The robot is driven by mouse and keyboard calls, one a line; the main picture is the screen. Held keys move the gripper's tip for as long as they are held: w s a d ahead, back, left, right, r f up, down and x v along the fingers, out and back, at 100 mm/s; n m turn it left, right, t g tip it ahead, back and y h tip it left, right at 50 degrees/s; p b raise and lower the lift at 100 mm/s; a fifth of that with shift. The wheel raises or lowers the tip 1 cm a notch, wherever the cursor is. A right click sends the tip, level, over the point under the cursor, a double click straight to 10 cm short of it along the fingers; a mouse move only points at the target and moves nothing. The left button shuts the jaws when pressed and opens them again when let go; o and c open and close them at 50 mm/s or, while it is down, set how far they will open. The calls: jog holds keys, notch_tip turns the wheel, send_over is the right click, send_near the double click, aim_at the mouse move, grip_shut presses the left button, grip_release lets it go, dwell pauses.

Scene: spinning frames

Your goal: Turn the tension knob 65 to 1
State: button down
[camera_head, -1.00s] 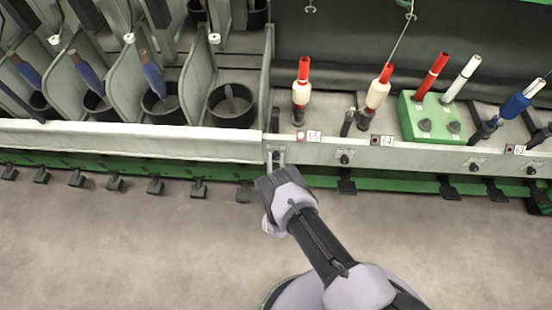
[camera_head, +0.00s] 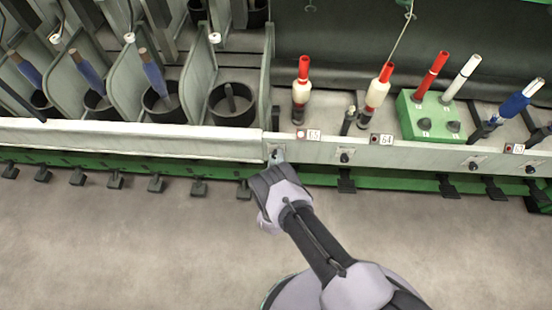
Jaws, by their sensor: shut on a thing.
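The label 65 (camera_head: 314,135) is on the pale front rail, beside a small indicator light. Below and left of it is a small plate (camera_head: 272,152) on the rail, where the tension knob 65 sits. My gripper (camera_head: 278,158) is at this plate, its fingertips against the front of the rail. It is shut on the knob, which the fingers mostly hide. The knob's pointer and scale cannot be made out. A red and white bobbin (camera_head: 302,88) stands upright above the label 65.
Knob 64 (camera_head: 344,157) is to the right on the same rail, with more knobs beyond. A green block (camera_head: 430,118) holds red and white tubes. Black pedals (camera_head: 198,187) line the green lower edge. The grey floor in front is clear.

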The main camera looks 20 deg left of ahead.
jog(key=shift+f+n+b, duration=0.1)
jog(key=shift+n+b, duration=0.25)
jog(key=shift+n, duration=1.45)
jog(key=c, duration=1.1)
grip_release()
jog(key=shift+o, duration=0.2)
jog(key=p+v, duration=0.6)
jog(key=v, duration=1.1)
jog(key=shift+s+a+p, duration=0.2)
jog(key=shift+s+p, duration=0.15)
